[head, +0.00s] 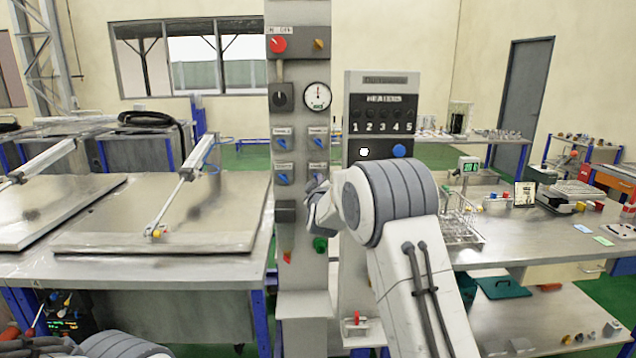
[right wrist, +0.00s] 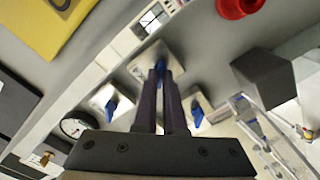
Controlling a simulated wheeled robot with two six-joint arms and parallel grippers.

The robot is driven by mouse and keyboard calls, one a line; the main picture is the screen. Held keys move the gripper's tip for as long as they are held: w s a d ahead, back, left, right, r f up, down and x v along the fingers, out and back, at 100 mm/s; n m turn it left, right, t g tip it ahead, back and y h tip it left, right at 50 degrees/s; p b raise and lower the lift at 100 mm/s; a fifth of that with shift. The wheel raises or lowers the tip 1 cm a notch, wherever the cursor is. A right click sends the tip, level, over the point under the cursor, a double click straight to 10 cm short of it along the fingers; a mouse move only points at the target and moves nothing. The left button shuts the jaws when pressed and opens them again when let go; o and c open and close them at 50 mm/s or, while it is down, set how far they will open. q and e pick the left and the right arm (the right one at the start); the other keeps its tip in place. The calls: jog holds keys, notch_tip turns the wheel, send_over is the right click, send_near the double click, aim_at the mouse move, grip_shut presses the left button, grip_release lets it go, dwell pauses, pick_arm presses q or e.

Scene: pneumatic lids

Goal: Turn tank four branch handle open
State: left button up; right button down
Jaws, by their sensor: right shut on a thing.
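The grey control column (head: 300,100) carries several blue branch handles on pale plates. The lower right handle (head: 317,172) is the one beside my right gripper (head: 318,187), partly hidden by it in the head view. In the right wrist view my right gripper (right wrist: 163,75) is shut on a blue handle (right wrist: 157,66), with its two dark fingers on either side. Two other blue handles, one on the left (right wrist: 112,106) and one on the right (right wrist: 197,115), are apart from the fingers. The plate labels are too small to read surely. My left gripper is out of view.
A round gauge (head: 317,96) and a red knob (head: 278,44) are higher on the column. A numbered heater panel (head: 383,110) stands close on the right. A metal lid (head: 170,215) is on the left; a bench (head: 535,235) with small items is on the right.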

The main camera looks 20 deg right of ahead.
jog(key=c, duration=1)
grip_release()
jog(key=b+v, duration=0.4)
jog(key=v, duration=0.6)
jog(key=shift+s, duration=0.25)
jog(key=shift+a, duration=0.1)
